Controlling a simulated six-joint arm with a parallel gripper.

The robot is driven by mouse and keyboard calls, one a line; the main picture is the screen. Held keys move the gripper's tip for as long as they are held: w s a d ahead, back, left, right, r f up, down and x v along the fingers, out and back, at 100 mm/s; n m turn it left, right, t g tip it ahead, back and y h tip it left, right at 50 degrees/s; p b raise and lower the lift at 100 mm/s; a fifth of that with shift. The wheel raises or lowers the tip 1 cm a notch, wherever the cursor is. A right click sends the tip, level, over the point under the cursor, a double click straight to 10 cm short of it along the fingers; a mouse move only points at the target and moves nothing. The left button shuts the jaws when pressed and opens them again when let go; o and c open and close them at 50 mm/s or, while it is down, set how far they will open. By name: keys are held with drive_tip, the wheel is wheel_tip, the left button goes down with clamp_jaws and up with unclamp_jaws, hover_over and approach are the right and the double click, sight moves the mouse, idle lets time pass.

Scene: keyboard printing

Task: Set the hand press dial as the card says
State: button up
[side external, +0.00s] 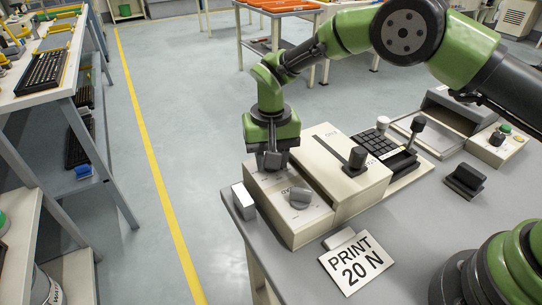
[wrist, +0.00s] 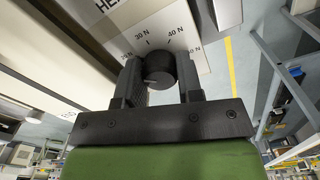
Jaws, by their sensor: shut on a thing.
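The card (side external: 356,263) on the table reads "PRINT 20 N". The hand press (side external: 322,155) is a cream box at the table's left end. In the wrist view, a dark round dial (wrist: 158,68) sits between my fingers, before a scale with 30 N and 40 N readable. A pale line shows on the dial, but which mark it meets is unclear. My gripper (side external: 272,156) points down over the far left part of the press; it also shows in the wrist view (wrist: 160,82), shut on the dial. The side view largely hides this dial.
A second grey knob (side external: 299,197) sits close by on the press's front part. A keyboard (side external: 379,145), a control box (side external: 496,145) and a black stand (side external: 465,180) are to the right.

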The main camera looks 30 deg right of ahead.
drive_tip(key=shift+m, duration=0.4)
drive_tip(key=o, duration=0.6)
drive_tip(key=shift+o, duration=0.2)
wheel_tip(320, 180, up, 10)
idle(0.4)
